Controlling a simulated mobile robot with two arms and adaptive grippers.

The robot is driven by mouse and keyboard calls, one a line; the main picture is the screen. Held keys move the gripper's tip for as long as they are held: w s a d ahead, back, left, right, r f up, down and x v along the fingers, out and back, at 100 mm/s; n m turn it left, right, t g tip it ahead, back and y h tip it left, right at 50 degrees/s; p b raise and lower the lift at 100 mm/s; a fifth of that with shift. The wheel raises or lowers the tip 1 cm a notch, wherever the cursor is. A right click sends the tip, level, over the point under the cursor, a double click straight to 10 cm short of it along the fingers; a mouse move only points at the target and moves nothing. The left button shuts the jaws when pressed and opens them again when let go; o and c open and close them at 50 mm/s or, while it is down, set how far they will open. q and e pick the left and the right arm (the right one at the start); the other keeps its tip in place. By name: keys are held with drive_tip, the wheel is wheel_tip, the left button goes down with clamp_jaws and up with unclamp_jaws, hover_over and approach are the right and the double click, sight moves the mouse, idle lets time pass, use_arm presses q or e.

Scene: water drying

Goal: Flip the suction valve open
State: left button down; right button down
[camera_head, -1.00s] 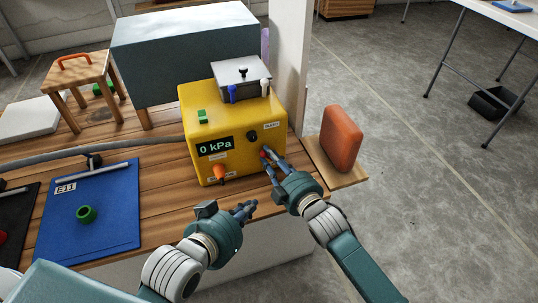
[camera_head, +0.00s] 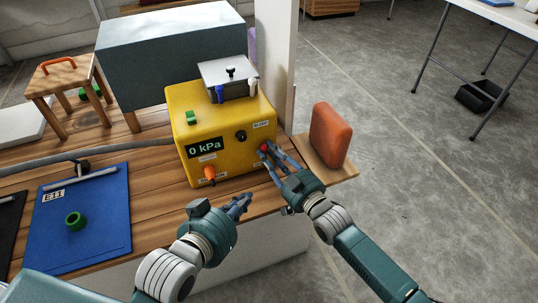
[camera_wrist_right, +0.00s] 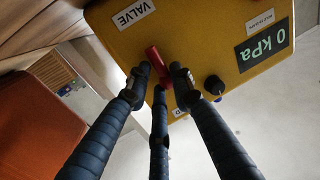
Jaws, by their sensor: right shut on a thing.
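The suction valve is a red handle (camera_head: 264,149) on the lower right of the yellow box's (camera_head: 222,168) front. In the right wrist view, which is upside down, the red handle (camera_wrist_right: 157,66) sticks out near the "VALVE" label (camera_wrist_right: 133,13). My right gripper (camera_head: 269,152) is shut on the red handle, its dark fingers around it in the right wrist view (camera_wrist_right: 160,80). The display (camera_head: 205,147) reads 0 kPa.
A black knob (camera_head: 241,136) and an orange-red knob (camera_head: 210,173) are also on the box front. An orange block (camera_head: 328,135) stands on a board at the right. A blue plate (camera_head: 105,225) with a green ring lies left. A grey hose runs in from the left.

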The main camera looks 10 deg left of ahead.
drive_tip(key=shift+d+f, duration=0.1)
drive_tip(key=shift+f, duration=0.15)
drive_tip(key=c, duration=1.5)
unclamp_jaws()
drive_tip(key=shift+r, duration=0.1)
drive_tip(key=v, duration=1.2)
